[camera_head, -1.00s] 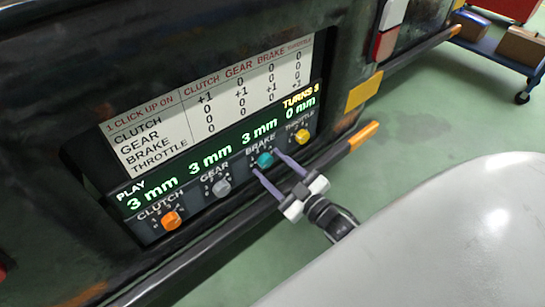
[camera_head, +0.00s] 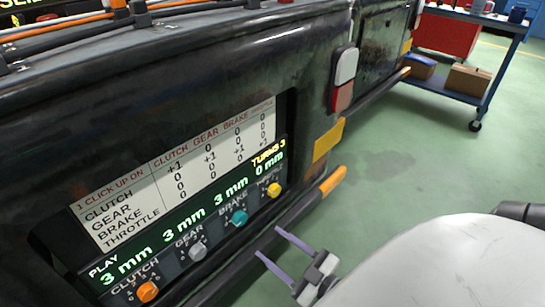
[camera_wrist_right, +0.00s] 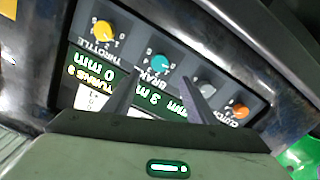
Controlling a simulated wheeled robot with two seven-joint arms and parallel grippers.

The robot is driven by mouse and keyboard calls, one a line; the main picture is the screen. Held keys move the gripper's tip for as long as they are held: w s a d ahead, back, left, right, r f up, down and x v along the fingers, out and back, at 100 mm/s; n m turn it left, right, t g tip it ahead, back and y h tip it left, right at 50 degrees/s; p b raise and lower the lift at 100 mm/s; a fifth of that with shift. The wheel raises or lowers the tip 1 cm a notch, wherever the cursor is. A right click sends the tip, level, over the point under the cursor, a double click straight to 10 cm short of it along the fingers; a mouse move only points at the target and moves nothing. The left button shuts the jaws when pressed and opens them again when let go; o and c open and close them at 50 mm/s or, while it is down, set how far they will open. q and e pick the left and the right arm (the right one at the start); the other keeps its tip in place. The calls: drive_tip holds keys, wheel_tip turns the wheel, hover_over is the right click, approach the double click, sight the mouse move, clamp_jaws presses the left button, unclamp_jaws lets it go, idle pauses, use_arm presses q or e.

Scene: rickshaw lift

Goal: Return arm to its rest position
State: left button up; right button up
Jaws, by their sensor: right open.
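My right gripper (camera_head: 270,243) is open and empty, with its two purple fingers apart in front of the control panel. In the head view it is to the right of and below the teal brake knob (camera_head: 239,217), clear of it. The orange clutch knob (camera_head: 148,291), grey gear knob (camera_head: 197,250) and yellow throttle knob (camera_head: 274,190) sit in the same slanting row. The right wrist view shows the dark fingers (camera_wrist_right: 158,95) spread, with the brake knob (camera_wrist_right: 161,63) beyond them. The display reads 3 mm, 3 mm, 3 mm, 0 mm. My left gripper is not in view.
A dark bumper bar with an orange tip (camera_head: 333,181) runs below the panel. A blue cart (camera_head: 450,92) carrying boxes stands at the upper right. The green floor (camera_head: 385,165) between is clear.

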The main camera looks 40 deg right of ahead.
idle(0.4)
drive_tip(key=s+a+r+m+g, duration=0.2)
drive_tip(key=s+a+m+g, duration=0.1)
drive_tip(key=s+a+g, duration=0.9)
drive_tip(key=w+a+f+t+y, duration=0.2)
drive_tip(key=w+a+f, duration=0.1)
drive_tip(key=w+a, duration=0.15)
use_arm(q)
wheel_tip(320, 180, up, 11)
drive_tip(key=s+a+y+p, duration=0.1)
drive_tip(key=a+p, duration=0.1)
drive_tip(key=p, duration=1.6)
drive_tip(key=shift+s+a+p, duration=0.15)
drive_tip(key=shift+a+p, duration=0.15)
use_arm(e)
wheel_tip(320, 180, up, 11)
drive_tip(key=s, duration=0.1)
drive_tip(key=shift+d+t+h, duration=0.3)
drive_tip(key=shift+d, duration=0.15)
